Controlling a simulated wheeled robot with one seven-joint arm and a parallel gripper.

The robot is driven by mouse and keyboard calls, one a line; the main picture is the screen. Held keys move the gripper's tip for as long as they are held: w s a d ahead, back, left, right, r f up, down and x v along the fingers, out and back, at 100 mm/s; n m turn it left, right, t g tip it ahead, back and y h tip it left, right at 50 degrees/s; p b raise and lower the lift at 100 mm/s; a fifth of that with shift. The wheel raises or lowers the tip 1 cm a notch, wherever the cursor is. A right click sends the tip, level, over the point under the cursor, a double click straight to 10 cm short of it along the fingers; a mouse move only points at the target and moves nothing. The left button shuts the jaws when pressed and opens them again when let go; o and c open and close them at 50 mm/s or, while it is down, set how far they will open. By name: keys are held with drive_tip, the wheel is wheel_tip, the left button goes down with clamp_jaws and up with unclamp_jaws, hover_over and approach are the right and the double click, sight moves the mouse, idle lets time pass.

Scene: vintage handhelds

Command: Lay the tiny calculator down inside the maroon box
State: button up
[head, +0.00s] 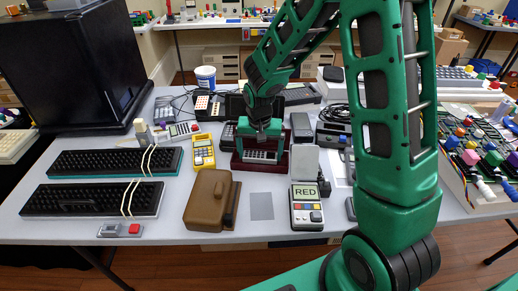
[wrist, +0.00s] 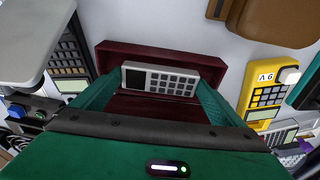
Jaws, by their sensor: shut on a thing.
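The tiny calculator (wrist: 160,81) is pale grey with a dark screen and dark keys. It lies across my gripper (wrist: 160,86), with one green finger at each end, and the gripper is shut on it. In the head view my gripper (head: 260,146) points down over the maroon box (head: 238,163). In the wrist view the box's wall (wrist: 150,52) shows behind the calculator, and the dark red interior shows between my fingers. The calculator is within the box's outline; I cannot tell whether it touches the floor. My gripper's body hides the box's near side in the wrist view.
A yellow calculator (head: 203,151) stands left of the box, with a brown case (head: 208,202) in front of it. A white upright panel (head: 304,162) stands close on the right. A grey "RED" handheld (head: 306,208) lies nearer the front edge.

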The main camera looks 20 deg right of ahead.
drive_tip(key=shift+f, duration=0.15)
drive_tip(key=o, duration=0.9)
drive_tip(key=shift+r, duration=7.1)
drive_tip(key=shift+s+a+f, duration=0.1)
drive_tip(key=shift+s+a, duration=0.75)
drive_tip(key=shift+s, duration=1.7)
drive_tip(key=shift+s+a+r, duration=0.1)
drive_tip(key=shift+s+a, duration=0.7)
drive_tip(key=shift+s, duration=1.75)
drive_tip(key=shift+s+a+f, duration=0.1)
drive_tip(key=shift+s+a, duration=0.75)
drive_tip(key=shift+s, duration=1.7)
drive_tip(key=shift+d, duration=0.1)
